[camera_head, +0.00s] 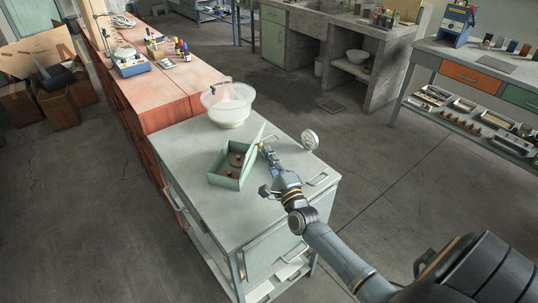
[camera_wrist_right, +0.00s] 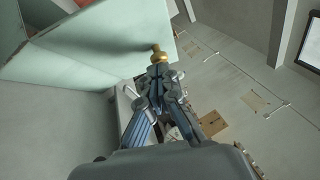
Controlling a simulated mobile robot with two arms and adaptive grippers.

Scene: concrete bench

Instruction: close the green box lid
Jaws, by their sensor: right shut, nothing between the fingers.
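The green box (camera_head: 227,183) stands on the grey cabinet top, with a few brown round items inside. Its lid (camera_head: 254,143) is open, raised steeply along the box's right side. In the right wrist view the lid (camera_wrist_right: 112,38) is a pale green panel across the upper left. My right gripper (camera_head: 264,151) is on the outer side of the lid. It is shut and empty, its tips (camera_wrist_right: 158,62) close to a small brass knob (camera_wrist_right: 158,54) at the lid. I cannot tell whether they touch. My left gripper is not in view.
A white bowl with a clear cover (camera_head: 228,112) stands behind the box. A round dial-like object (camera_head: 310,139) is at the cabinet's right edge. The cabinet top (camera_head: 185,150) is clear left of the box. A reddish bench (camera_head: 160,95) adjoins at the back left.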

